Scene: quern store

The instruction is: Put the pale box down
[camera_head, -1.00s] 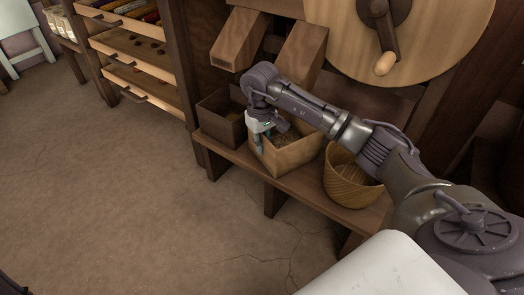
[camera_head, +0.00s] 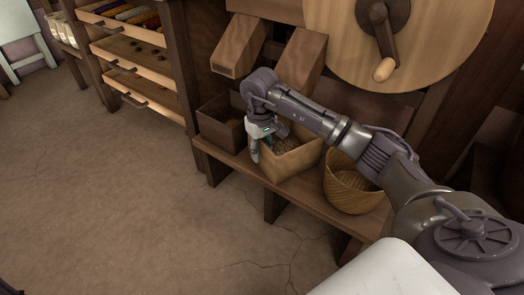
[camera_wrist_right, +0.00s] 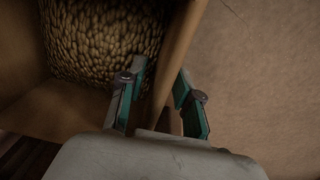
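The pale box (camera_head: 297,160) is an open wooden box standing on the low bench between a dark box and a round basket. Its near lower corner is close to the bench's front edge. Grain-like contents show inside it. My right gripper (camera_head: 267,143) is at its left wall. In the right wrist view my right gripper (camera_wrist_right: 160,85) straddles the pale box's wall (camera_wrist_right: 177,50), one finger inside and one outside. The fingers are spread, with a gap between the inner finger and the wall. My left gripper is in neither view.
The dark box (camera_head: 217,130) stands to the left on the bench (camera_head: 235,163), the round basket (camera_head: 352,190) to the right. Wooden chutes (camera_head: 300,60) and a large round wheel with a crank (camera_head: 430,45) are above. The floor (camera_head: 110,200) in front is clear.

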